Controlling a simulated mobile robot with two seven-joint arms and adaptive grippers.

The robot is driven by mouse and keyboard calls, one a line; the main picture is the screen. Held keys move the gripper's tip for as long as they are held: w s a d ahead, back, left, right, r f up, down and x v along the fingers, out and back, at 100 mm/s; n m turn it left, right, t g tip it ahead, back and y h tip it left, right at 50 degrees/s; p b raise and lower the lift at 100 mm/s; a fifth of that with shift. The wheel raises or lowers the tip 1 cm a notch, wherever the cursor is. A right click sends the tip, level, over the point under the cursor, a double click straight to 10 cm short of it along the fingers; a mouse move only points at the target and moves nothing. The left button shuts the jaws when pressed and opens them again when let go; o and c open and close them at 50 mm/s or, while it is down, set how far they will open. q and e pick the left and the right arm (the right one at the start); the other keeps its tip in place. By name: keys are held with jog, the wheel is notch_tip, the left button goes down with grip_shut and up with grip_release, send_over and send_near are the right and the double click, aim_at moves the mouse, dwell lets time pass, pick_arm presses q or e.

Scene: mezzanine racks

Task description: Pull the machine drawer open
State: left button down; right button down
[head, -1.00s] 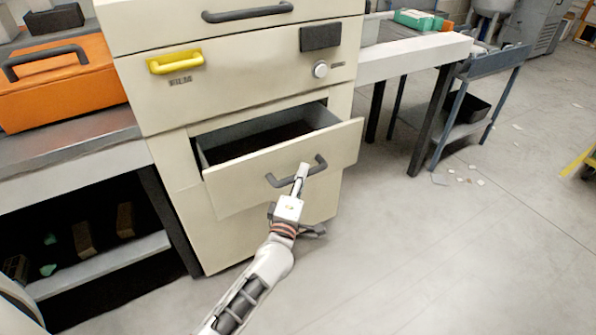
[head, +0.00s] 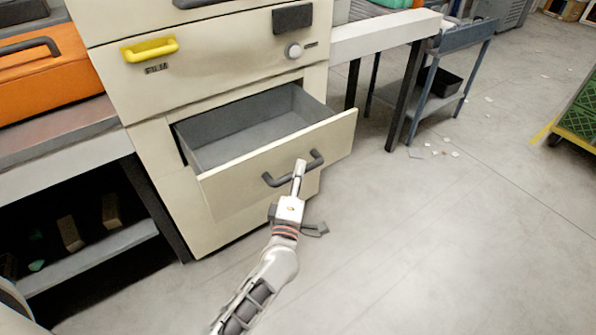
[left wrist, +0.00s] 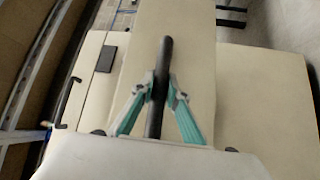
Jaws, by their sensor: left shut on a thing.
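The cream machine drawer (head: 236,175) stands well out from the machine body (head: 215,72), and its grey inside looks empty. A dark bar handle (head: 313,160) is fixed to the drawer front. My left gripper (head: 299,170) is at the middle of that handle. In the left wrist view the two teal fingers of the gripper (left wrist: 160,90) are closed on either side of the handle (left wrist: 155,120), with the drawer front (left wrist: 198,75) behind it. My right gripper is in neither view.
A yellow handle (head: 150,49) marked FILM is on the panel above the drawer. An orange case (head: 45,75) lies on the bench at left. A grey cart (head: 445,85) and a green crate trolley (head: 580,115) stand at right. The floor (head: 430,240) in front is clear.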

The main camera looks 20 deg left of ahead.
pick_arm(q)
jog(key=c, duration=2)
grip_release()
jog(key=shift+o, duration=0.2)
jog(key=shift+s, duration=0.1)
jog(key=s+d+f, duration=0.1)
jog(key=s, duration=1)
jog(key=shift+s+d+f, duration=0.2)
jog(key=shift+s+f, duration=0.1)
